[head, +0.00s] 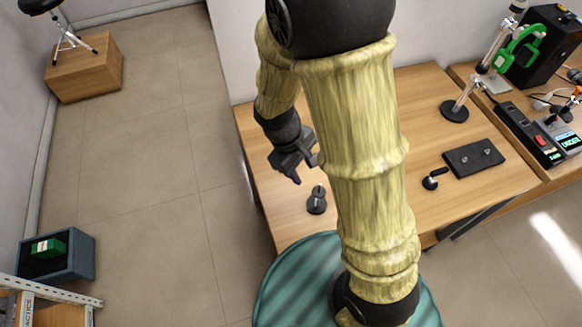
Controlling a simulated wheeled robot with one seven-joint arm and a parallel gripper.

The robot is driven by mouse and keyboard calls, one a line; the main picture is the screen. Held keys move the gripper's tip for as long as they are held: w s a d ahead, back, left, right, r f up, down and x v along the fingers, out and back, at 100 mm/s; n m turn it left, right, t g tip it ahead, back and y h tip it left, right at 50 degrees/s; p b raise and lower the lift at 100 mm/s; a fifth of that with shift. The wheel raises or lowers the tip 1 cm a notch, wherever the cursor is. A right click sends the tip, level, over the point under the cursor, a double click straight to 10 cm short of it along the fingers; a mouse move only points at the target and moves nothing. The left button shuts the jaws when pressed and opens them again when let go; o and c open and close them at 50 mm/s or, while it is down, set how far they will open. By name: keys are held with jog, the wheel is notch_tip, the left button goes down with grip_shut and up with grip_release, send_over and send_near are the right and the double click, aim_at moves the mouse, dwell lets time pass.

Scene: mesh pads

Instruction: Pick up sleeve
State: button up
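My gripper (306,170) hangs over the left part of the wooden table, its dark fingers spread apart with nothing visible between them. A small black object with a round base (317,202) stands on the table just below and right of the fingertips in the picture, apart from them. It may be the sleeve, but it is too small to be sure. A second small black piece with a short arm (432,181) lies farther right, past my arm. My arm hides the middle of the table.
A bin (75,262) and a wooden box (85,70) stand left. Floor between is clear.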

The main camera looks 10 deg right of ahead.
jog(key=w+a+f+n+t+h, duration=0.2)
jog(key=a+f+n+t+h, duration=0.6)
jog(key=a+n, duration=0.6)
jog(key=shift+w+a+f+n, duration=0.25)
jog(key=shift+f+n, duration=0.3)
jog(key=shift+n, duration=0.45)
jog(key=b+x, duration=0.6)
jog(key=x, duration=0.5)
jog(key=shift+d+f+b, duration=0.1)
jog(key=shift+f+b, duration=0.1)
jog(key=shift+b, duration=0.15)
jog(key=shift+w+d+r, duration=0.1)
jog(key=shift+w+d, duration=0.15)
jog(key=shift+d, duration=0.05)
